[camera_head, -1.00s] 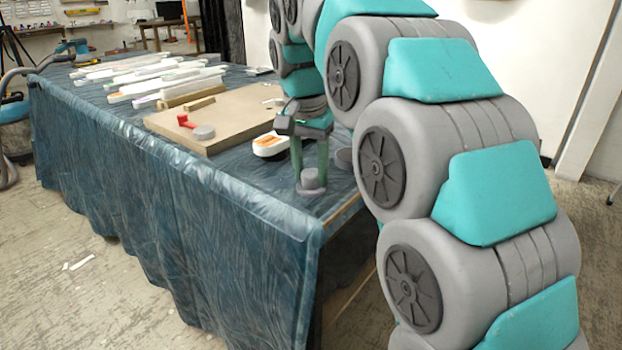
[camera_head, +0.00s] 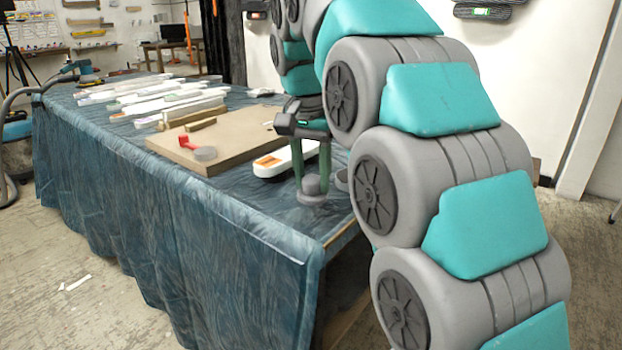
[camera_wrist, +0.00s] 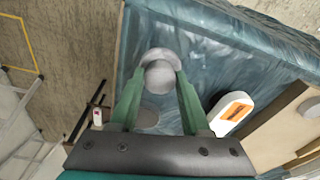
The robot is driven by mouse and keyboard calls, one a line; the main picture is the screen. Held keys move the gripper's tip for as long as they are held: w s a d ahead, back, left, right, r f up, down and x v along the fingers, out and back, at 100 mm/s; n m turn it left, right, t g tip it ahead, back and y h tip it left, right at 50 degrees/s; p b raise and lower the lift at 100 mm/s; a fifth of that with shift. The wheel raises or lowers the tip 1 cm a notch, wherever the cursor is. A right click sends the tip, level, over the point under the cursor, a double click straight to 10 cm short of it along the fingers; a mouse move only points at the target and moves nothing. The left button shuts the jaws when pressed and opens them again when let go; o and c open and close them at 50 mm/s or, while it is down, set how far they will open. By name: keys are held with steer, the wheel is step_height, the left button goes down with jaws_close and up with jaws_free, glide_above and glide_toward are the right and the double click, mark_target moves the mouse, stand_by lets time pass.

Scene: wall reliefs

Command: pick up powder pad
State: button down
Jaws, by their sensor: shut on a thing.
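The powder pad (camera_head: 312,191) is a grey round disc with a narrower knob on top. It is upright over the blue-covered table, near its front right corner. My gripper (camera_head: 311,178) points down and its green fingers are shut on the pad's knob. In the wrist view, my gripper (camera_wrist: 161,78) has a fingertip on each side of the powder pad (camera_wrist: 160,55), whose wider disc shows beyond the fingertips. I cannot tell whether the pad touches the table or hangs just above it.
A white block with an orange label (camera_head: 283,159) lies close to the left of my gripper. A second grey round piece (camera_wrist: 148,115) lies near the table edge. A brown board (camera_head: 228,150) carries a red-handled tool (camera_head: 198,148). Several pale strips (camera_head: 145,95) lie farther back.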

steer(key=s+d+b, duration=0.1)
steer(key=s+d, duration=0.1)
steer(key=s, duration=0.5)
steer(key=s+d+r, duration=0.1)
steer(key=s, duration=0.6)
steer(key=shift+s+d+r+b, duration=0.2)
steer(key=shift+s+d+b, duration=0.1)
steer(key=shift+d+b, duration=0.1)
steer(key=c, duration=1)
jaws_free()
steer(key=c, duration=0.6)
